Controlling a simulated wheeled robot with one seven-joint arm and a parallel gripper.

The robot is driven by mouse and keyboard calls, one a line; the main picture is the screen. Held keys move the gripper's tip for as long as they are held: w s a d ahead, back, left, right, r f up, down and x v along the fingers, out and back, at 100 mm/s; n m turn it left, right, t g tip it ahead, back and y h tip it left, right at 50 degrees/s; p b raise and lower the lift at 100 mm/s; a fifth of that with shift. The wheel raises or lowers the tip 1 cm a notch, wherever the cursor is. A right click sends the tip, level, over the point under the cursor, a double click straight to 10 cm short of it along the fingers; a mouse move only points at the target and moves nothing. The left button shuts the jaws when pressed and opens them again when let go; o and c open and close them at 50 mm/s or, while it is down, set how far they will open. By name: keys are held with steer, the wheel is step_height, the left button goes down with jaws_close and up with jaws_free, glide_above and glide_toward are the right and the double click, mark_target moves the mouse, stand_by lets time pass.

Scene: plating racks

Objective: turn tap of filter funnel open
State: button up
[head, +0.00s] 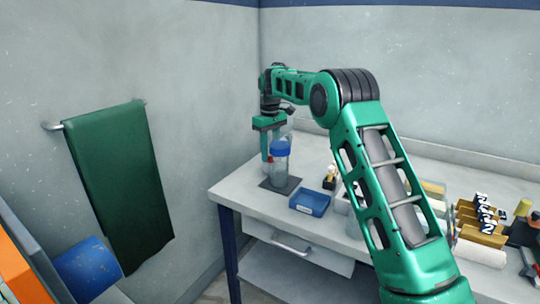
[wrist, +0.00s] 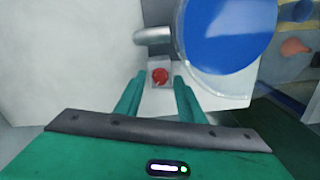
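The filter funnel (head: 281,160) stands upright near the table's left end. It is a clear vessel with a blue top, which also shows large in the wrist view (wrist: 228,30). Its tap seems to be the small red round piece (wrist: 160,76) in a pale square block, below the grey stub. My gripper (head: 267,156) points down at the funnel's left side. In the wrist view my gripper (wrist: 159,82) is open, with the red piece showing between the fingertips and a gap on each side. Whether the fingertips reach its depth, I cannot tell.
The funnel stands on a dark mat (head: 277,187). A blue tray (head: 310,202) sits close to its right. Small bottles (head: 330,178) and racks (head: 480,218) stand further right. The wall is close behind and left. The table's front left corner is clear.

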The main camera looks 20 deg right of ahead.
steer(key=shift+f, duration=0.2)
jaws_close()
steer(key=shift+m, duration=0.3)
steer(key=m, duration=1.1)
steer(key=shift+r, duration=0.1)
stand_by(0.5)
steer(key=shift+w, duration=0.1)
